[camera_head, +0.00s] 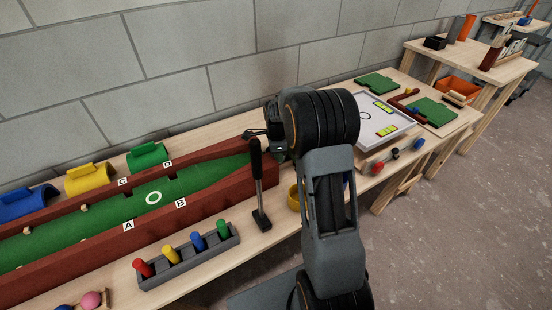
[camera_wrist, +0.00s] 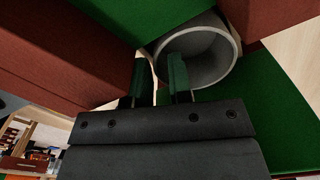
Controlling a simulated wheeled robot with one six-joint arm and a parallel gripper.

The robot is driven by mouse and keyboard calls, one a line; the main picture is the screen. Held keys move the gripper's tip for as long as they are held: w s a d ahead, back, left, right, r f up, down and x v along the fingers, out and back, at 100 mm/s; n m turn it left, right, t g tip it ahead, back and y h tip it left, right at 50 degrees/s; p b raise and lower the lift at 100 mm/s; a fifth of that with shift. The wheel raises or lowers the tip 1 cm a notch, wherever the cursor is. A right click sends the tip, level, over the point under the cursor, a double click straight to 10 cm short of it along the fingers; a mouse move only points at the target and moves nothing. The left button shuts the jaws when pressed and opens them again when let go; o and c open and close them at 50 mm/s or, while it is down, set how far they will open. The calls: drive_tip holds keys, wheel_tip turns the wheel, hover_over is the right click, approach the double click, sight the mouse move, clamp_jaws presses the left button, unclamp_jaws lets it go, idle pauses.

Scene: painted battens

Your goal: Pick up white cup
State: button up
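A greyish-white cup (camera_wrist: 226,68) shows in the wrist view, its round open mouth facing the camera, against green surfaces near a dark red wall. My gripper (camera_wrist: 158,82) has two green-tipped fingers with a gap between them. The right finger overlaps the cup's mouth in the picture, and the left finger is outside its left rim. I cannot tell whether either finger touches the cup. In the head view the cup is not visible, and my arm hides most of the gripper.
A green lane (camera_head: 130,210) with red-brown walls runs along the bench. A dark mallet (camera_head: 259,190) stands upright near my arm, beside a grey rack (camera_head: 190,262) of coloured pegs. A white framed board (camera_head: 370,118) lies right of my arm. Grey floor (camera_head: 450,230) is clear at right.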

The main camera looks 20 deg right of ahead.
clamp_jaws()
